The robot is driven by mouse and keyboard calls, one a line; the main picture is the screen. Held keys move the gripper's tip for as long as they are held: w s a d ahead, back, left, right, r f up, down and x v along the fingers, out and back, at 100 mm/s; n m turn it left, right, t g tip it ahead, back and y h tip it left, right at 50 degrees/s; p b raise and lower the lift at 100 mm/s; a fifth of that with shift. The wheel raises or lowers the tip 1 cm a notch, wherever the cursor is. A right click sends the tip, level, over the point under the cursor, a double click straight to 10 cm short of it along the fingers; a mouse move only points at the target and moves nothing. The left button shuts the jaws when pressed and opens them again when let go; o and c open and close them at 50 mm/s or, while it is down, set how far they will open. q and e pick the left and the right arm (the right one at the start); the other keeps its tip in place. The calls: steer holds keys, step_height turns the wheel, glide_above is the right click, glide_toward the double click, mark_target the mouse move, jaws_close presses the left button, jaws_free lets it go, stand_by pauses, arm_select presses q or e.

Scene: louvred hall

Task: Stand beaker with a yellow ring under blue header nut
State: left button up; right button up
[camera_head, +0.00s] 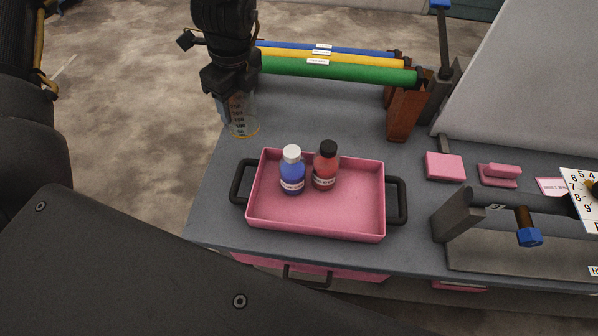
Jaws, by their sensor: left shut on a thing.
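A clear beaker (243,118) with dark markings and a yellowish ring near its base is at the bench's back left. My left gripper (229,88) comes down from above and is shut on the beaker's upper part, hiding its rim. The beaker is roughly upright; I cannot tell whether its base touches the bench. A blue header nut (529,237) sits on the lower end of a short brown stub under a dark horizontal pipe (546,222) at the right. The bench surface below the nut looks empty. My right gripper is not in view.
A pink tray (345,232) holds a blue bottle (292,174) and a red bottle (326,166), between beaker and nut. Green, yellow and blue tubes (340,70) lie behind. A pink block (445,167) and a dark pipe support (458,216) stand at the right.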

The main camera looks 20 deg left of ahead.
arm_select(q)
step_height(320, 180, down, 10)
steer(key=shift+f+p, duration=0.1)
steer(key=shift+p, duration=0.4)
steer(key=shift+f, duration=0.1)
steer(key=o, duration=1)
